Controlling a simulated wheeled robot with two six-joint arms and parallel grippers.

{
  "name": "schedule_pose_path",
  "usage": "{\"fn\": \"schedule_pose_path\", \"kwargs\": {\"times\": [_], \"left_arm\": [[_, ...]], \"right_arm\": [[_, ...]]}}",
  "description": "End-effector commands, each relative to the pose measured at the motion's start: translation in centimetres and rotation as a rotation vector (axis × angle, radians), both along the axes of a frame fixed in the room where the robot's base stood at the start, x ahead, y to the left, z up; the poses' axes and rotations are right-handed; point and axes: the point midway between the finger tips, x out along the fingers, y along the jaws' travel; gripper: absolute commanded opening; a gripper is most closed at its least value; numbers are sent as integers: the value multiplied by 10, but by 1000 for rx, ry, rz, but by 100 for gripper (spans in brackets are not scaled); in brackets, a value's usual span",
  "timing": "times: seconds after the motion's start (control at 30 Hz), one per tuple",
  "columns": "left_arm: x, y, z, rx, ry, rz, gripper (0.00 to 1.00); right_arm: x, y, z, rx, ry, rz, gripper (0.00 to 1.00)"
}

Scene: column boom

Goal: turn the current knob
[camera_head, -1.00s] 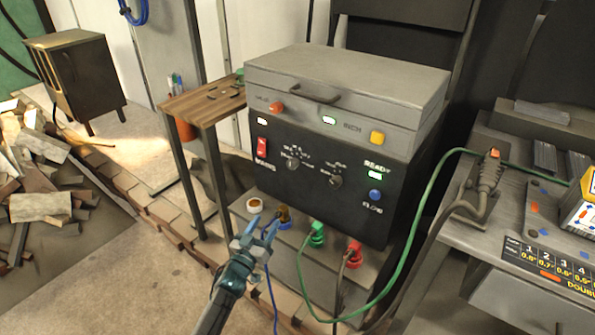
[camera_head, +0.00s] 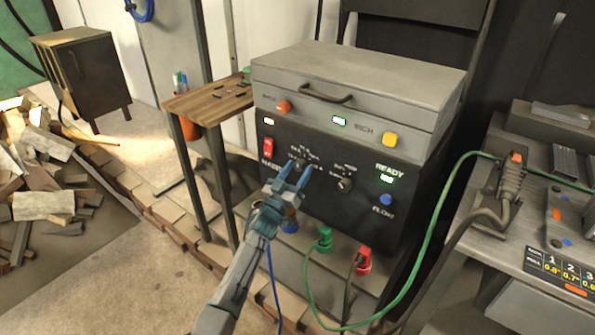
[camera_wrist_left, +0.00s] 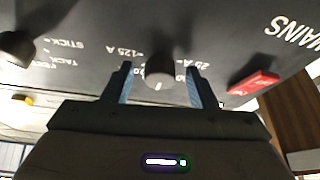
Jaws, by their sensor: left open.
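The current knob (camera_head: 300,164) is a small grey knob on the left of the black front panel of the welder (camera_head: 335,190), partly hidden behind my fingertips in the head view. In the left wrist view the knob (camera_wrist_left: 160,70) shows upside down, with ampere labels around it. My left gripper (camera_head: 296,178) is open, with its two blue fingers pointing at the knob. In the wrist view the knob lies between the fingertips (camera_wrist_left: 160,82); I cannot tell whether either finger touches it. My right gripper is not in view.
A second knob (camera_head: 344,185) sits to the right, and a red mains switch (camera_head: 268,149) to the left. Below are a green plug (camera_head: 325,239) and a red plug (camera_head: 363,261) with cables. A wooden side table (camera_head: 205,103) stands left of the welder.

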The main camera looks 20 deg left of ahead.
Motion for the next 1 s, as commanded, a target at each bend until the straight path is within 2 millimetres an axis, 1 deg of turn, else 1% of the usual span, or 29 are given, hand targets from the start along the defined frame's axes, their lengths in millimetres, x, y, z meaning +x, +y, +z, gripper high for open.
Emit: {"fn": "schedule_pose_path", "kwargs": {"times": [0.1, 0.33, 0.37, 0.5, 0.57, 0.6, 0.83, 1.0], "left_arm": [[5, -1, 2, 0, 0, 0, 52], [5, -1, 2, 1, 1, 0, 52], [5, -1, 2, 1, 1, 0, 50], [5, -1, 2, 1, 1, 0, 23], [5, -1, 2, 1, 1, 0, 11], [5, -1, 2, 1, 1, 0, 8], [5, -1, 2, 19, -5, 2, 8], [5, 0, 2, 82, -27, 1, 8]], "right_arm": [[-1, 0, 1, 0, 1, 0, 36], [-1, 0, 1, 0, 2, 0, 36], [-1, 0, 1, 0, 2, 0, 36], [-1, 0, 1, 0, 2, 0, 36], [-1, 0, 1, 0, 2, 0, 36], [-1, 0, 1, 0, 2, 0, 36], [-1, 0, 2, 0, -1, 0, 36], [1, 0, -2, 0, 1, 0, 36]]}}
